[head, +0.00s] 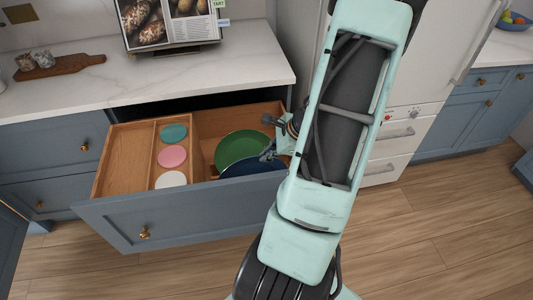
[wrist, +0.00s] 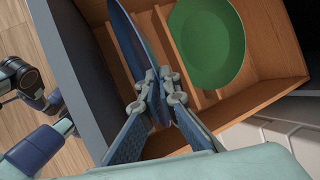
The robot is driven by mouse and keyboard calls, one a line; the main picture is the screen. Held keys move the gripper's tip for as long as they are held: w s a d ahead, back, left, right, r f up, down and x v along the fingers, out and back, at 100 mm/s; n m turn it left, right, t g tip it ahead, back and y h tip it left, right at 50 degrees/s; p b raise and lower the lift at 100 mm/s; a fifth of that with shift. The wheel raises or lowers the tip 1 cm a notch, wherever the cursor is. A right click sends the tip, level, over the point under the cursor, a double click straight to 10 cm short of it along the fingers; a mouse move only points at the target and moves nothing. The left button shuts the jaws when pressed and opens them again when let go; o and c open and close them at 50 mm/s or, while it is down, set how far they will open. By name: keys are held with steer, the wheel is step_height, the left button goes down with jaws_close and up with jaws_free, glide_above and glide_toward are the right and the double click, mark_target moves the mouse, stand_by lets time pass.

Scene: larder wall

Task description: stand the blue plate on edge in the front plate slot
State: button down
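The blue plate (head: 250,169) is in the right part of the open drawer, close behind the drawer front. In the wrist view the blue plate (wrist: 130,40) shows nearly edge-on, and its near edge runs between my fingers. My gripper (wrist: 164,88) is closed on that edge. In the head view my gripper (head: 270,153) reaches in over the drawer's right side. Wooden divider strips (wrist: 172,45) on the drawer floor lie beside the blue plate. Whether its lower edge sits in the front slot is hidden.
A green plate (head: 241,147) leans flatter behind the blue one; it also shows in the wrist view (wrist: 207,42). A narrow compartment holds teal (head: 173,133), pink (head: 172,156) and white (head: 171,179) discs. The left compartment (head: 124,160) is empty. The counter (head: 190,75) overhangs the back.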

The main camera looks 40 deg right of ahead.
mark_target(261, 169)
steer(key=shift+f+b, duration=2.4)
steer(key=shift+f, duration=0.2)
steer(key=c, duration=2.1)
jaws_free()
steer(key=shift+r, duration=0.1)
steer(key=v, duration=1.2)
